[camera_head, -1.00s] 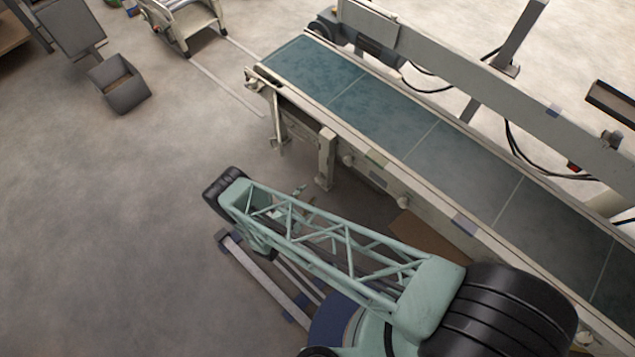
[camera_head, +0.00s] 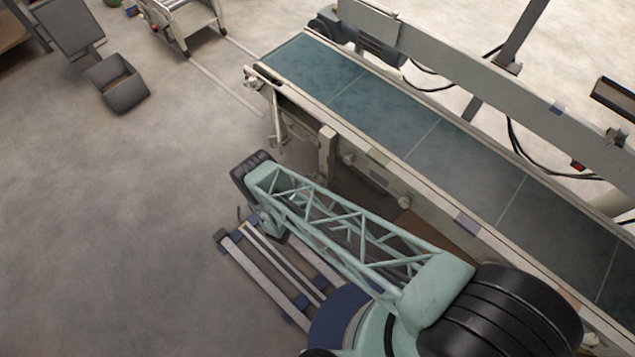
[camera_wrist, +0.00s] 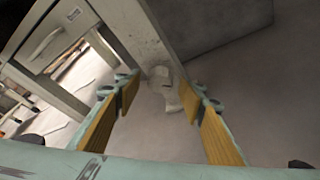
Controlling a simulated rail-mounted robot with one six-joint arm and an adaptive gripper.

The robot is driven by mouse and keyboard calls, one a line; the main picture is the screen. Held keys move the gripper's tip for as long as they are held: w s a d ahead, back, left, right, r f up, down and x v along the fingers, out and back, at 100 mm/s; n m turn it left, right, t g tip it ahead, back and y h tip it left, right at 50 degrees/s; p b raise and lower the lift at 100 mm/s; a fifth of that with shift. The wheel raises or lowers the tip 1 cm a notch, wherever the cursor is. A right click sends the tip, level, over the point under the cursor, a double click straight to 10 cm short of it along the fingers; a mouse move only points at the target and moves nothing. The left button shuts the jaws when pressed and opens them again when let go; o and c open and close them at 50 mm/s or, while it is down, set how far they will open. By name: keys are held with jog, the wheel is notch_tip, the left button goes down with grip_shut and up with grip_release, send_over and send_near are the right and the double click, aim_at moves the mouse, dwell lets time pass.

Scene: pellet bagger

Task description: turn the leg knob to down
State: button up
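The leg knob (camera_wrist: 170,96) is a pale grey knob with a short tongue-like handle pointing toward the bottom of the wrist view. It sits on a grey leg (camera_wrist: 135,40) of the conveyor frame. My gripper (camera_wrist: 160,97) is open, its two yellow-padded fingers standing to the left and right of the knob in the picture. The gap between them looks empty, and I see no contact with the knob. In the head view, the conveyor leg (camera_head: 327,155) shows beyond my arm, but my gripper is hidden and I cannot make out the knob.
The conveyor belt (camera_head: 395,120) runs diagonally across the right of the head view. A grey drawer-like box (camera_wrist: 50,45) is on the frame left of the leg in the wrist view. A grey bin (camera_head: 118,84) stands far left; the floor between is clear.

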jog(key=shift+x, duration=0.95)
jog(key=c, duration=0.8)
